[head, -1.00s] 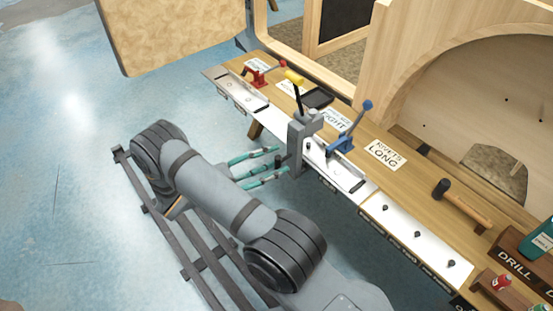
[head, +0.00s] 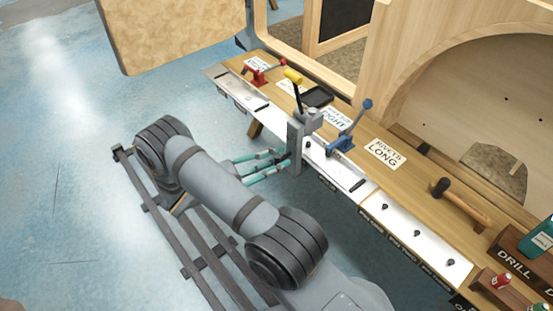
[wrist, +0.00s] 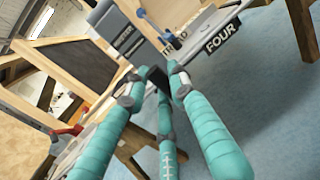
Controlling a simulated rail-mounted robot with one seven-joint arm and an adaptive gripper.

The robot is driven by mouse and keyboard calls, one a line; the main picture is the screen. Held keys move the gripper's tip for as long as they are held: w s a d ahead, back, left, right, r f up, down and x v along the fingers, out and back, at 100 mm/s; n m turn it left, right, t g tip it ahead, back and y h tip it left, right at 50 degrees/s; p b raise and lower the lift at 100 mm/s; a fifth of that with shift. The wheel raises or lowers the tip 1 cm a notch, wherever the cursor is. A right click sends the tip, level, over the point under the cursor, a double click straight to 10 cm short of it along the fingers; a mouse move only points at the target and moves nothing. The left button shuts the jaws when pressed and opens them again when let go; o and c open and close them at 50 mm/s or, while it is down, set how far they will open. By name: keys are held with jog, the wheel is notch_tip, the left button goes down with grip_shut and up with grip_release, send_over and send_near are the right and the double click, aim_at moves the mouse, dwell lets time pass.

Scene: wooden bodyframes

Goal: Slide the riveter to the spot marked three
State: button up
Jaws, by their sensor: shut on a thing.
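The riveter (head: 296,145) is a grey upright tool with a yellow-ended lever (head: 292,76). It stands at the front edge of the workbench, on the metal rail strip. In the wrist view its grey body (wrist: 122,35) fills the upper middle. My gripper (head: 284,161) has teal fingers and is shut on a dark part low on the riveter's near side. The fingers (wrist: 160,80) meet around that part in the wrist view. A plate reading FOUR (wrist: 222,38) hangs on the rail edge. Another label beside the riveter's body (wrist: 170,44) is partly hidden; only its first letters show.
A blue-handled tool (head: 342,143) and a red one (head: 260,74) stand on the bench. A dark tray (head: 317,97) lies behind the riveter. A hammer (head: 463,203) and a drill box (head: 515,262) are to the right. Open blue floor (head: 60,180) lies to the left.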

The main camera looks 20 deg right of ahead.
grip_shut()
jog(key=shift+w, duration=0.15)
dwell(0.4)
jog(key=o, duration=0.8)
grip_release()
jog(key=shift+o, duration=0.2)
jog(key=shift+a, duration=0.2)
jog(key=s+a, duration=0.1)
jog(key=a, duration=1)
jog(key=shift+s+a, duration=0.3)
jog(key=shift+s, duration=0.1)
